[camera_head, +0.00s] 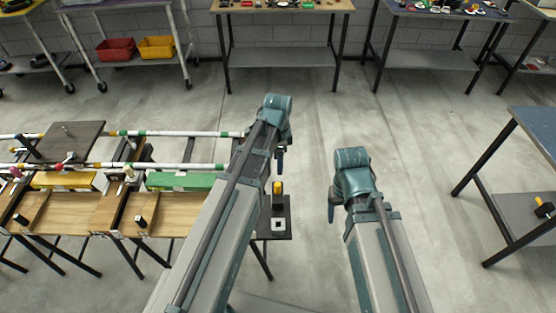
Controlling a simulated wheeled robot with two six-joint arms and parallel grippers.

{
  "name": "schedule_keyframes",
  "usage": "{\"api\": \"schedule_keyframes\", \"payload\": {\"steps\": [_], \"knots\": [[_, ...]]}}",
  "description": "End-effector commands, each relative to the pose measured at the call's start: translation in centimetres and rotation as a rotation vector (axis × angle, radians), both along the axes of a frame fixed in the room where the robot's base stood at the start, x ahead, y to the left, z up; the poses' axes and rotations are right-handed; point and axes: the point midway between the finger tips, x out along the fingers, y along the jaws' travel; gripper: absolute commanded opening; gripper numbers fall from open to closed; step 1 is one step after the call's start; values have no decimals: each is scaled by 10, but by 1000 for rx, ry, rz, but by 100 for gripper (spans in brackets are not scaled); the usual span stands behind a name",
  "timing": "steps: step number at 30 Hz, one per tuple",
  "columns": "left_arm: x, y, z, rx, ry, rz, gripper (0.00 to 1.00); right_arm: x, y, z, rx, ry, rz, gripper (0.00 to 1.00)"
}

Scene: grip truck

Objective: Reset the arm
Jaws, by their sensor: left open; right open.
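My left arm reaches up from the bottom of the head view to a teal wrist. My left gripper (280,158) hangs below that wrist, beside the right end of the wooden workbench. Little of its fingers shows, and nothing is seen in it. My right arm reaches up from the bottom right of centre to another teal wrist. My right gripper (331,210) points down at that wrist's left side, over bare floor, with nothing seen in it. Both grippers are open. The links hide much of both hands.
The wooden workbench (60,212) with white rails, a green block (180,181) and a yellow block (65,180) fills the left. A small dark stand (281,216) holds a yellow-topped part. Tables line the back wall. A dark table (535,128) stands right. Middle floor is clear.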

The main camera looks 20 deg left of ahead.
Motion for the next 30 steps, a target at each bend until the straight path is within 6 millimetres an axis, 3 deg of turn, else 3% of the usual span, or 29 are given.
{"api": "schedule_keyframes", "payload": {"steps": [18, 20, 30], "knots": [[-5, -5, 0, 3, 1, 19, 66, 0, 0, 0, 0, 0, 0, 69], [-15, -14, 0, 8, 5, 61, 66, 0, 0, 0, 0, 0, 0, 69], [-108, -84, 0, 81, 3, 554, 66, 0, 0, -1, 0, 0, 0, 69]]}}
